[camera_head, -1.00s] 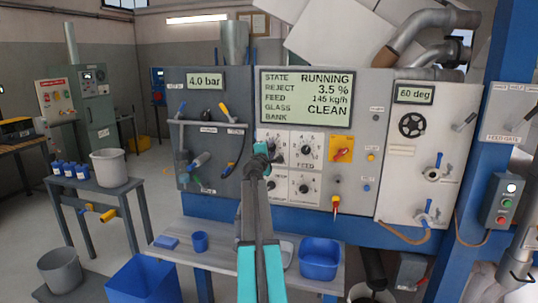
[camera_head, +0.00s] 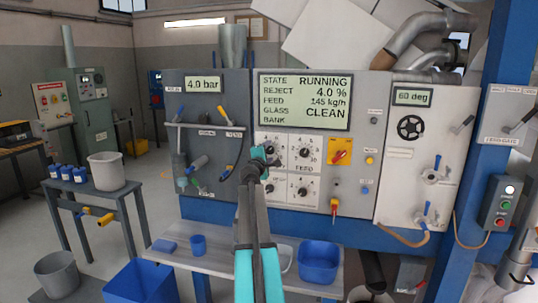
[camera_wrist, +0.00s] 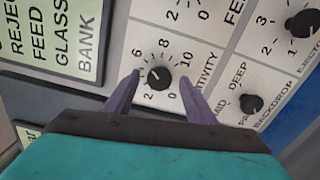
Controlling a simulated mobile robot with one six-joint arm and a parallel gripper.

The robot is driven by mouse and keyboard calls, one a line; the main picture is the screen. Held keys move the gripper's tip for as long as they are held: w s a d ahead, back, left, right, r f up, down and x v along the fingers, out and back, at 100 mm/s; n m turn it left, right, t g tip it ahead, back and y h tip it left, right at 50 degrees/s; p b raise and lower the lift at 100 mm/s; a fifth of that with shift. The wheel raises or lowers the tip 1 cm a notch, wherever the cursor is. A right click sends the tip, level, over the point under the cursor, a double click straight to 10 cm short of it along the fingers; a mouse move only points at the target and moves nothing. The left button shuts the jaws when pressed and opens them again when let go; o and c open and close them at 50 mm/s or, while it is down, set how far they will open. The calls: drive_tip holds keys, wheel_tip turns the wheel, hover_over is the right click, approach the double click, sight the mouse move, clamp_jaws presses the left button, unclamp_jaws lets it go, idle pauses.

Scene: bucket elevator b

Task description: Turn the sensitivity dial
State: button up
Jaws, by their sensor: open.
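The sensitivity dial (camera_wrist: 158,76) is a round black knob on a white panel with a scale from 0 to 10, its label partly cut off by my finger. In the wrist view my gripper (camera_wrist: 161,78) is open, with one purple finger on each side of the knob. I cannot tell whether either finger touches it. In the head view my gripper (camera_head: 258,160) is in front of the left part of the dial panel and partly hides the sensitivity dial. The display (camera_head: 305,101) reads RUNNING, reject 4.0 %, feed 145 kg/h, glass CLEAN.
The feed dial (camera_head: 304,151) is to the right of the sensitivity dial, and the backdrop dial (camera_wrist: 251,104) is close by in the wrist view. A yellow plate with a red switch (camera_head: 340,151) is farther right. A bench with a blue bin (camera_head: 319,262) stands below.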

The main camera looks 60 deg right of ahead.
drive_tip(key=b+v, duration=0.3)
drive_tip(key=v, duration=1)
drive_tip(key=shift+d, duration=0.1)
idle(0.6)
